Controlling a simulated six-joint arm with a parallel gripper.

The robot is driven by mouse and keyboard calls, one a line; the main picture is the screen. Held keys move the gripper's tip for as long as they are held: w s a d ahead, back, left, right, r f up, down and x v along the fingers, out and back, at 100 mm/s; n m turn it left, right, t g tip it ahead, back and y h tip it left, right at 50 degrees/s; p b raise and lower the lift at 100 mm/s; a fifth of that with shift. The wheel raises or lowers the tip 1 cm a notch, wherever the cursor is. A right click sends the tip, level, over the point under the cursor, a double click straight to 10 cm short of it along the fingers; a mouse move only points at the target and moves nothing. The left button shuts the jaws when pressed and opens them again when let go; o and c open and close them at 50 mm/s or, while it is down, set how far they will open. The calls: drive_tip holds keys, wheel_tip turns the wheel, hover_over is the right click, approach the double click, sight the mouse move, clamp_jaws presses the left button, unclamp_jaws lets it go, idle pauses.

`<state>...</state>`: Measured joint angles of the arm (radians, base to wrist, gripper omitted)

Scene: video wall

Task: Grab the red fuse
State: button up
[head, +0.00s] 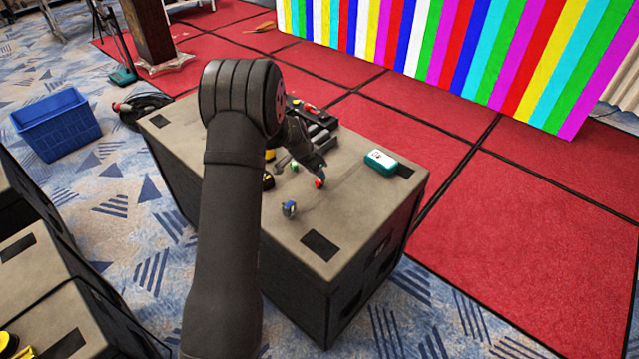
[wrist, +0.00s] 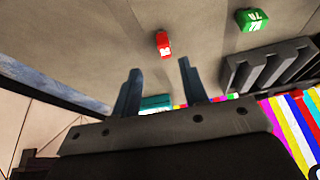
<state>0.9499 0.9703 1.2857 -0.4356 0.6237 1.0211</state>
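The red fuse (head: 319,184) is on top of the grey-brown case (head: 355,215), just below the end of my arm in the head view. In the wrist view the red fuse (wrist: 163,43) shows a pale marking and lies just beyond the fingertips, roughly in line with the gap between them. My gripper (wrist: 160,66) is open, its two fingers apart with nothing between them. In the head view my gripper (head: 319,173) is small and dark, so its fingers are hard to make out.
A green fuse (wrist: 252,19) lies right of the red one, near a dark ribbed object (wrist: 270,66). A teal box (head: 381,161) and a small blue item (head: 289,208) are also on the case. A blue basket (head: 57,124) stands on the floor at left.

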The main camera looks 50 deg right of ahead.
sight(318, 181)
drive_tip(key=shift+w+x, duration=0.2)
drive_tip(key=shift+x, duration=1.15)
drive_tip(key=shift+w+x, duration=0.2)
drive_tip(key=shift+x, duration=1.15)
clamp_jaws()
